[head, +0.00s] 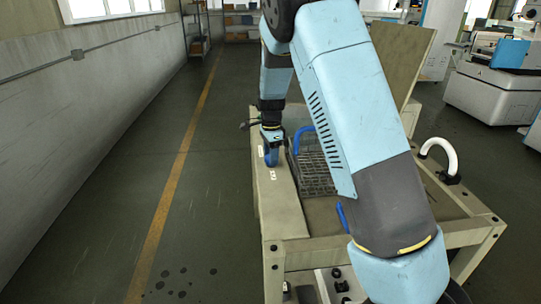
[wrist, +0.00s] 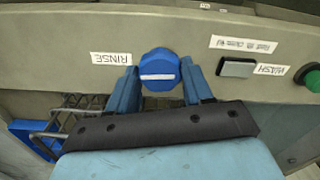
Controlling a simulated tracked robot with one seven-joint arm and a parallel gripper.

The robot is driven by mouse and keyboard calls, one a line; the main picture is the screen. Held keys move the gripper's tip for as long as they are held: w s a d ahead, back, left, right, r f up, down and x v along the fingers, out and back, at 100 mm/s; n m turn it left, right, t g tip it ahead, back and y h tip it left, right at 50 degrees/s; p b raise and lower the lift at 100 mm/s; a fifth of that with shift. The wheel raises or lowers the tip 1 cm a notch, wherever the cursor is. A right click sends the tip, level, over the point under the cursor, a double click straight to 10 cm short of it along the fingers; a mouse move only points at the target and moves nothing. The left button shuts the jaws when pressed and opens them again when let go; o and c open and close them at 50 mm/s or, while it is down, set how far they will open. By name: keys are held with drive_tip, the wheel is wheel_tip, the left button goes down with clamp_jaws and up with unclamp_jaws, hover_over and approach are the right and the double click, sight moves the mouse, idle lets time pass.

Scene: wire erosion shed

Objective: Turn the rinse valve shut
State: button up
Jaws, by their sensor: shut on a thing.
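The rinse valve (wrist: 159,67) is a blue faceted knob with a white bar on its face, beside a label reading RINSE (wrist: 111,58). The bar lies nearly level across the wrist view. My gripper (wrist: 160,80) has one blue finger on each side of the knob and is shut on it. In the head view my gripper (head: 271,157) points down at the pale ledge of the wash station (head: 280,210); I cannot make out the knob there.
A grey rectangular switch (wrist: 236,68), a WASH label (wrist: 270,69) and a green button (wrist: 313,80) sit along the same panel. A wire basket (head: 316,172) with blue handles lies beside the ledge. A white curved pipe (head: 440,147) stands at right. The floor left is clear.

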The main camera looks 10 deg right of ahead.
drive_tip(key=shift+m, duration=0.6)
drive_tip(key=shift+a, duration=0.1)
drive_tip(key=o, duration=1)
drive_tip(key=shift+o, duration=0.2)
drive_tip(key=shift+r, duration=0.1)
wheel_tip(320, 180, up, 14)
drive_tip(key=shift+f, duration=0.2)
